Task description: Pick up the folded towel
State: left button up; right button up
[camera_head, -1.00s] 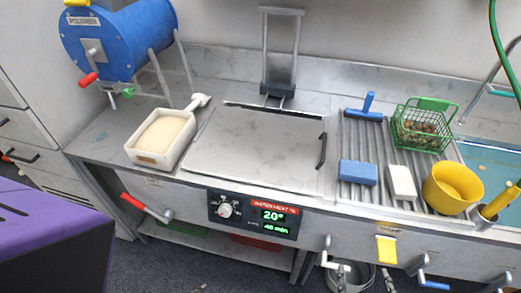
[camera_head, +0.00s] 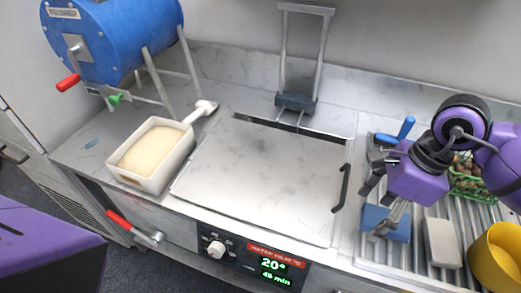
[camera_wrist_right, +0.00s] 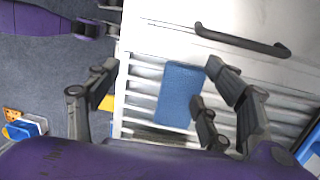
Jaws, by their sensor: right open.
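The blue, textured flat block (camera_head: 386,222) looks like the folded towel. It lies on the ribbed drainboard, right of the steel lid. My right gripper (camera_head: 380,204) is open and empty above it, its fingers partly covering it in the head view. In the right wrist view the blue towel (camera_wrist_right: 180,95) lies beneath and between the spread fingers of the right gripper (camera_wrist_right: 158,82), nearer the right-hand ones, with no contact visible. My left gripper (camera_wrist_right: 108,20) seems to show at the top left there, cut off by the edge.
A white block (camera_head: 441,243) and a yellow bucket (camera_head: 497,258) stand right of the towel. A blue-handled tool (camera_head: 396,131) and the green basket (camera_head: 468,182) of chestnuts lie behind. The steel lid (camera_head: 265,175) has a dark handle (camera_head: 341,188) beside the towel.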

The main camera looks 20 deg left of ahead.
jog(key=shift+t+h, duration=0.6)
jog(key=shift+h, duration=0.3)
jog(key=w+d, duration=0.1)
jog(key=w+d+r, duration=0.2)
jog(key=d, duration=0.1)
jog(key=shift+w, duration=0.25)
jog(key=shift+w+d+f, duration=0.15)
jog(key=shift+d+f, duration=0.05)
notch_tip(320, 180, down, 7)
jog(key=shift+r+p, duration=0.1)
jog(key=shift+p, duration=0.3)
pick_arm(q)
jog(key=shift+w+r, duration=0.35)
jog(key=shift+w, duration=0.15)
pick_arm(e)
jog(key=shift+c, duration=0.3)
